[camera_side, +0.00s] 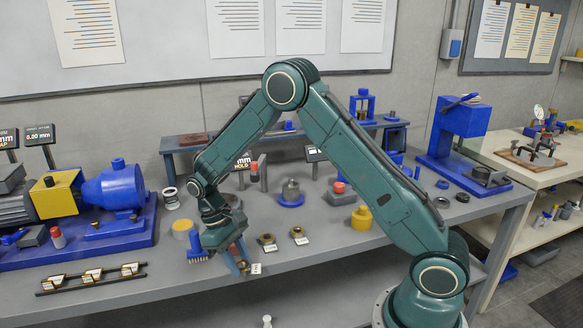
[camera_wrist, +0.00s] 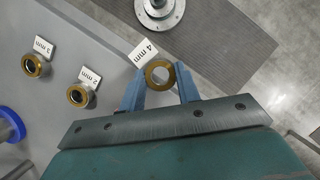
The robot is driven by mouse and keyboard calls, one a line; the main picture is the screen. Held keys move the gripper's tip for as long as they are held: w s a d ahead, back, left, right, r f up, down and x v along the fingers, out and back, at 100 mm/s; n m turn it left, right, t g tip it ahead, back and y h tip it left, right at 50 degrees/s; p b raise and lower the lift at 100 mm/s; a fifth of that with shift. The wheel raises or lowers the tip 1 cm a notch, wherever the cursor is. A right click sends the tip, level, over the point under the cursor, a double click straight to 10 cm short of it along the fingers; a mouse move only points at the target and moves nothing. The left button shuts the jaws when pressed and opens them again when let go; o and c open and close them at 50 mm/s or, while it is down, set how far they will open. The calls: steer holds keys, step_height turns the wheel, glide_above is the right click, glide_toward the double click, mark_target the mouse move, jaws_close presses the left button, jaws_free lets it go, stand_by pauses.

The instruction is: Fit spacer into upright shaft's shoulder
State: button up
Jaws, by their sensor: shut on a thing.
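My gripper (camera_side: 240,262) is low at the front edge of the bench. In the wrist view my gripper's blue fingers (camera_wrist: 160,82) are shut on a brass ring spacer (camera_wrist: 151,68), one finger on each side. A "4 mm" card (camera_wrist: 146,53) lies beside it. I cannot tell whether the spacer is clear of the bench. Two more brass spacers, marked 2 mm (camera_wrist: 78,96) and 3 mm (camera_wrist: 34,66), stand on the bench. A round metal flange with a central hub (camera_wrist: 157,7), perhaps the upright shaft seen from above, is cut off by the top edge of the wrist view.
The bench (camera_side: 330,240) has a blue-and-yellow machine (camera_side: 108,190) at the left and a blue press (camera_side: 462,125) at the right. A rack with brass pieces (camera_side: 92,277) lies left of my gripper. A yellow weight (camera_side: 361,218) stands right. Beyond the front edge is a floor mat (camera_wrist: 215,40).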

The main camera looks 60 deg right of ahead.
steer(key=shift+w+d+r+n+h, duration=0.2)
steer(key=shift+w+d+r+n, duration=0.15)
steer(key=shift+w+n, duration=0.2)
steer(key=shift+w+d+r+n+h, duration=0.2)
steer(key=shift+w+d+r+n, duration=0.2)
steer(key=shift+w, duration=0.2)
steer(key=shift+w+d+r+n+h, duration=0.2)
steer(key=shift+w+d+r+n, duration=0.1)
steer(key=shift+w+n, duration=0.3)
steer(key=shift+w+d+r+n+t+h, duration=0.2)
steer(key=shift+w+d+r+n+h, duration=0.1)
steer(key=shift+w+d+r+n, duration=0.5)
steer(key=shift+w+d+r+n+t+h, duration=0.25)
steer(key=shift+w+d+r+n, duration=0.3)
steer(key=shift+w+n, duration=0.3)
steer(key=w+d+r+n+t+h, duration=0.1)
steer(key=w+d+r+n+t, duration=0.15)
steer(key=d+r+n, duration=0.35)
steer(key=w+d+r+n+t+h, duration=0.1)
steer(key=w+d+r+n, duration=0.25)
steer(key=d+r, duration=0.35)
steer(key=m+g, duration=0.1)
glide_above(290, 179)
step_height(290, 179, down, 4)
steer(key=shift+f, duration=0.2)
steer(key=shift+f, duration=2.65)
